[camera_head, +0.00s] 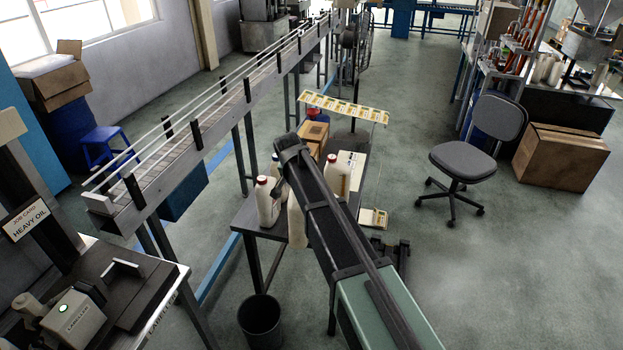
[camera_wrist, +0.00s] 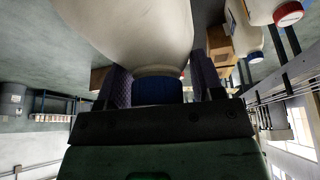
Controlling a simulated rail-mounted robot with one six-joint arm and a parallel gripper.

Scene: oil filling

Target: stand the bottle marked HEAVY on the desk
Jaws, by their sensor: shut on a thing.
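My gripper (camera_wrist: 160,86) is shut on a cream-white bottle (camera_wrist: 130,30) with a blue cap (camera_wrist: 157,91). The fingers sit on both sides at the cap and neck in the wrist view. In the head view a pale bottle body (camera_head: 297,224) shows beside my arm at the near edge of the desk (camera_head: 246,222); my arm hides the rest of it and the gripper. I cannot tell whether its base touches the desk. No HEAVY marking is readable on any bottle.
White red-capped bottles stand on the desk, one at left (camera_head: 268,205) and one further back (camera_head: 338,177). A blue-capped bottle (camera_head: 277,168) and a cardboard box (camera_head: 315,134) are behind. A black bin (camera_head: 261,322) stands below. A card (camera_head: 25,220) reads HEAVY OIL.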

